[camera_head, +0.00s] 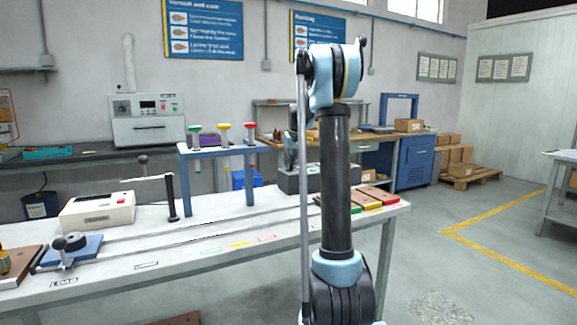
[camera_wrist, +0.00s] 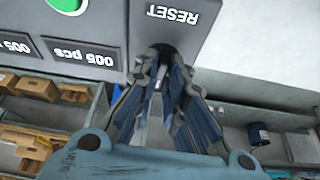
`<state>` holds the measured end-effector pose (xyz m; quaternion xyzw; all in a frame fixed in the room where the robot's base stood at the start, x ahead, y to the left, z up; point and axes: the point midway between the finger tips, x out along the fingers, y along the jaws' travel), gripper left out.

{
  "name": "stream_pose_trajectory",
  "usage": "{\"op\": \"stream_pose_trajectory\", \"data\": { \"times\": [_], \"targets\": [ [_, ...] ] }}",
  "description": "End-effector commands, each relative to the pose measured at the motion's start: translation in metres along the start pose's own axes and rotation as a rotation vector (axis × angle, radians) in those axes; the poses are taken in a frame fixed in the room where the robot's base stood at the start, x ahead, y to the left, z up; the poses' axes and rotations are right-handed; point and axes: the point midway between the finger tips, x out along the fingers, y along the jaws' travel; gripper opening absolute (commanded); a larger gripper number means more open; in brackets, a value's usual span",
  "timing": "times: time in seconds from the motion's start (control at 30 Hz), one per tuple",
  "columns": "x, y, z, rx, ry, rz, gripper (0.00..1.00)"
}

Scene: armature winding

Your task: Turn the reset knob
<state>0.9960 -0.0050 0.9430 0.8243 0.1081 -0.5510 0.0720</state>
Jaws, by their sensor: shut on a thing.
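In the wrist view, a grey panel (camera_wrist: 205,12) carries an upside-down RESET label (camera_wrist: 172,14). The dark reset knob (camera_wrist: 166,47) sits beside the label, mostly hidden by my fingertips. My gripper (camera_wrist: 164,66) is shut on the knob, with a finger on either side. How far the knob is turned cannot be seen. In the head view, a grey box (camera_head: 288,183) stands on the bench behind my arm, which covers much of it.
The panel also has a green button (camera_wrist: 66,3) and "005 pcs" displays (camera_wrist: 80,50). In the head view, a blue rack (camera_head: 216,150) with coloured-top tools stands left of the box on the white bench (camera_head: 190,257). Coloured blocks (camera_head: 375,197) lie to the right.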

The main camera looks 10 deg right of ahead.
Motion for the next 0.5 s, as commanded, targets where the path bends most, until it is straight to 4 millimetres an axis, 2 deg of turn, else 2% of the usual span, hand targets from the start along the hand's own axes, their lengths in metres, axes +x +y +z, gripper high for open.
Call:
{"op": "stream_pose_trajectory", "data": {
  "times": [0.5],
  "targets": [
    [0.0012,-0.0033,-0.0006,0.372,0.000,0.155,0.00]
  ]
}}
